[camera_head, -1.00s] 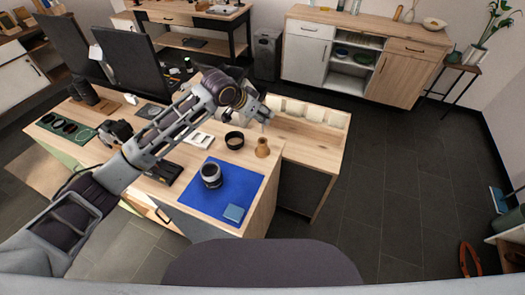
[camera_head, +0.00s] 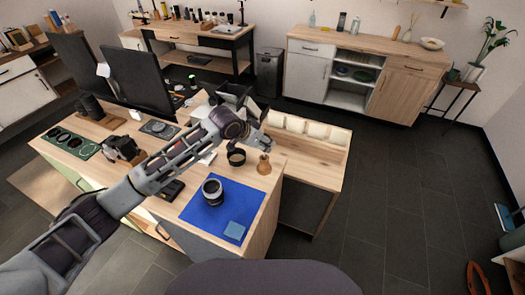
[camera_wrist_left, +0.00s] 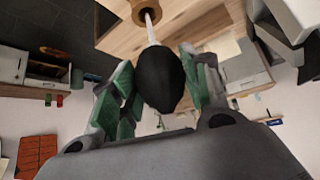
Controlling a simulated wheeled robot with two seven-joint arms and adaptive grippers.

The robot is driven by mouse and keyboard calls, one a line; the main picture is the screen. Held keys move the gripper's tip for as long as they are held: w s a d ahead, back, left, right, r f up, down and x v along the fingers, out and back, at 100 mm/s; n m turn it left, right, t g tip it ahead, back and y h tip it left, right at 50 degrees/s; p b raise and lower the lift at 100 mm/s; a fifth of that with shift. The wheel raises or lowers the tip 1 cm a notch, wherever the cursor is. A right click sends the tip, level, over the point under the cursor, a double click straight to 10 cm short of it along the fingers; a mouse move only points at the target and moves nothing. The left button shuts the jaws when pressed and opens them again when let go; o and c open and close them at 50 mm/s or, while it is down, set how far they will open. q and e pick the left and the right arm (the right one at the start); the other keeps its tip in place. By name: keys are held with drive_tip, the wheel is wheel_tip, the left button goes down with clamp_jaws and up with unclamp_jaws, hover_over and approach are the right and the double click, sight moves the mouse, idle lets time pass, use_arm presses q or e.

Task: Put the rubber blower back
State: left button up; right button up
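My left gripper (camera_head: 264,142) is just above and behind the small brown wooden stand (camera_head: 264,166) at the right part of the desk. In the left wrist view the rubber blower (camera_wrist_left: 160,78), a black bulb with a white nozzle, sits between the green fingers (camera_wrist_left: 160,88), which close on its sides. The nozzle points toward the stand's round opening (camera_wrist_left: 168,8); its tip overlaps the opening in that view, but I cannot tell whether it is inside. In the head view the blower is hard to make out. My right gripper is not in view.
A black cup (camera_head: 236,157) stands just left of the stand. A lens (camera_head: 212,191) and a light blue cloth (camera_head: 234,230) lie on a blue mat (camera_head: 200,216). A camera (camera_head: 122,148) and dark monitors are further left. A row of cream pieces (camera_head: 295,124) lines the back.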

use_arm(q)
drive_tip(key=shift+f+p, duration=0.3)
drive_tip(key=shift+f, duration=2.2)
drive_tip(key=shift+f, duration=0.4)
drive_tip(key=o, duration=0.5)
drive_tip(key=shift+o, duration=0.2)
drive_tip(key=shift+r, duration=0.1)
drive_tip(key=shift+r, duration=0.35)
drive_tip(key=v, duration=1.2)
drive_tip(key=shift+b, duration=0.4)
